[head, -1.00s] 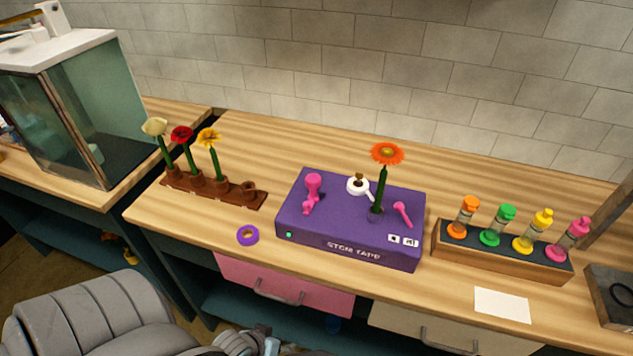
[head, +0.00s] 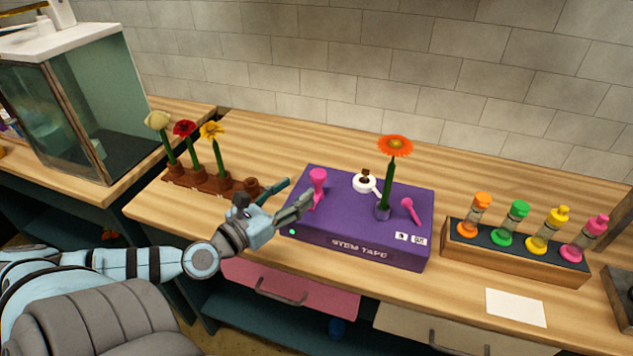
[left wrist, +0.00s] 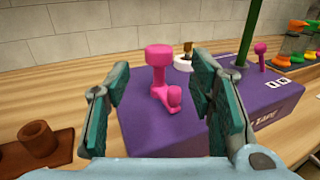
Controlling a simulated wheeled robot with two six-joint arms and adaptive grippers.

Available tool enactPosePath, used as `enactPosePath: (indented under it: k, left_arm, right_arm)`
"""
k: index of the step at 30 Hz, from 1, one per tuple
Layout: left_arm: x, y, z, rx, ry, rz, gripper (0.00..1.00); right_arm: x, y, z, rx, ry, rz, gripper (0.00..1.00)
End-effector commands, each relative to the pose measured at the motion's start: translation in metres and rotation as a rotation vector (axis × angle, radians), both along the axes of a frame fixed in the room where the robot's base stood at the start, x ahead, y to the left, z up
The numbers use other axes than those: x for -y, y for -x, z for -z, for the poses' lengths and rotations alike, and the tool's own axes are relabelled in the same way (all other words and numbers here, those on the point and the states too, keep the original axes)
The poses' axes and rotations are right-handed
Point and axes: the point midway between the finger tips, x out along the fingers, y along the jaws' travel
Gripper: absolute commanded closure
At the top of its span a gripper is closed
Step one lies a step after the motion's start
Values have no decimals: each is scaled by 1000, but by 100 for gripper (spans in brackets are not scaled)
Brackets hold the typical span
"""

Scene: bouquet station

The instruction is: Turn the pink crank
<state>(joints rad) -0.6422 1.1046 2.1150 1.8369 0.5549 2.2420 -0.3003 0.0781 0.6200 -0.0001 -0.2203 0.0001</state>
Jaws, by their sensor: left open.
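The pink crank (head: 318,187) stands upright on the left part of the purple stem tape box (head: 345,254). In the left wrist view the crank (left wrist: 159,60) has a tall knobbed post and a short handle low at its right. My left gripper (head: 298,194) is open and empty at the box's left end, close to the crank. In the left wrist view the crank appears between its two fingers (left wrist: 160,85), farther ahead, and no contact shows. An orange flower (head: 390,175) stands in the box. A second, smaller pink lever (head: 412,210) is to its right. My right gripper is out of view.
A brown holder (head: 185,178) with several flowers stands left of the box, partly behind my left gripper. A white tape part (head: 362,184) sits on the box. A rack (head: 510,257) of coloured bottles and a white card (head: 516,307) are to the right.

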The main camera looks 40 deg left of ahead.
Motion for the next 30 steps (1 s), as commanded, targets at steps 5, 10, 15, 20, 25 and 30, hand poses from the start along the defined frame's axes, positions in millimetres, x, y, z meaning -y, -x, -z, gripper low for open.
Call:
enactPosePath:
  k: [5,10,15,20,25,30]
  left_arm:
    - [0,-36,5,3,0,-10,51]
    - [0,-61,-3,0,4,-9,51]
    - [1,-77,-4,-6,2,-9,51]
    - [4,-84,-1,-1,1,-3,51]
    - [5,-84,2,-1,-1,-1,51]
    - [5,-84,2,-1,-2,-1,67]
  right_arm:
    - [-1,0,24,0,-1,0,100]
    - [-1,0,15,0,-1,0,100]
    - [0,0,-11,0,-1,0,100]
    - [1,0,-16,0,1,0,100]
    - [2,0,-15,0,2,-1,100]
    - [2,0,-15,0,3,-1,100]
